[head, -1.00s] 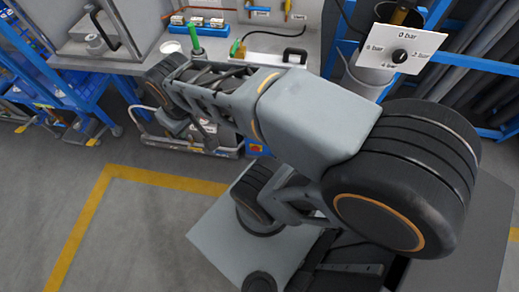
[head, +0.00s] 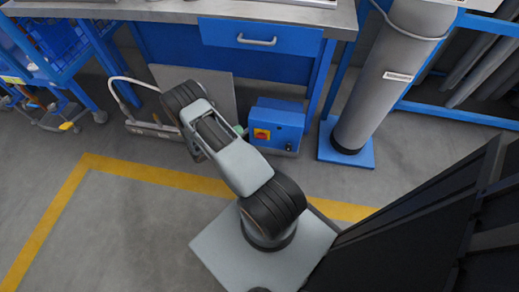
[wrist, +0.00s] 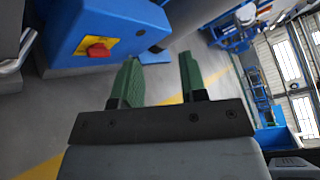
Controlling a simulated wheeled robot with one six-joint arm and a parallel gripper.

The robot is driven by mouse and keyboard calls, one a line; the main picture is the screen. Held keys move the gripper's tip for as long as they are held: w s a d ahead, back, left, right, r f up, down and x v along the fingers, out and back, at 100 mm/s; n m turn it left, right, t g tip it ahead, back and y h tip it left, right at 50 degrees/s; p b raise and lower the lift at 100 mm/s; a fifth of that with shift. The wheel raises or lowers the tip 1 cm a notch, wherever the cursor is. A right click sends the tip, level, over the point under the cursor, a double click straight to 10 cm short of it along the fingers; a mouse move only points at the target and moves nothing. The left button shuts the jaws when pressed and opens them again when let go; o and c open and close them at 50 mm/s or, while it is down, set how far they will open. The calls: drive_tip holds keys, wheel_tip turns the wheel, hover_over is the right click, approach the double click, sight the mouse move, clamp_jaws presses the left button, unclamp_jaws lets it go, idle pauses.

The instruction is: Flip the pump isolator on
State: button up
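The pump isolator is a blue box (head: 285,122) low near the floor, under the bench, with a red rotary knob (head: 262,134) on a yellow plate. In the wrist view the box (wrist: 120,20) fills the upper left and its red knob (wrist: 97,50) faces the camera. Whether the knob stands at on or off cannot be told. My gripper (wrist: 158,58) is open and empty, its two green fingers well apart. The knob lies left of the fingers in that view, not between them. In the head view the gripper is mostly hidden behind my arm, just left of the box.
The workbench with a blue drawer (head: 262,35) overhangs the box. A grey panel (head: 215,88) leans left of it. A grey cylinder on a blue base (head: 346,150) stands to the right. The floor in front, with a yellow line (head: 150,177), is clear.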

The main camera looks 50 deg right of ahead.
sight(261, 138)
drive_tip(key=s+f+n+t+h+b, duration=0.1)
drive_tip(key=s+f+n+t+b, duration=0.3)
drive_tip(key=f, duration=0.6)
drive_tip(key=w+f+n+t+b, duration=0.15)
drive_tip(key=f+n, duration=0.35)
drive_tip(key=f, duration=0.5)
drive_tip(key=shift+n, duration=0.3)
drive_tip(key=shift+w+d+r+b, duration=0.2)
drive_tip(key=shift+d+b, duration=0.45)
drive_tip(key=shift+d, duration=1.65)
drive_tip(key=shift+w+d+f+b, duration=0.2)
drive_tip(key=shift+d+b, duration=0.45)
drive_tip(key=shift+d, duration=1.6)
drive_tip(key=shift+w+d+r+b, duration=0.1)
drive_tip(key=shift+w+d+b, duration=0.4)
drive_tip(key=shift+d, duration=1.8)
drive_tip(key=shift+s, duration=0.2)
drive_tip(key=shift+c, duration=0.3)
clamp_jaws()
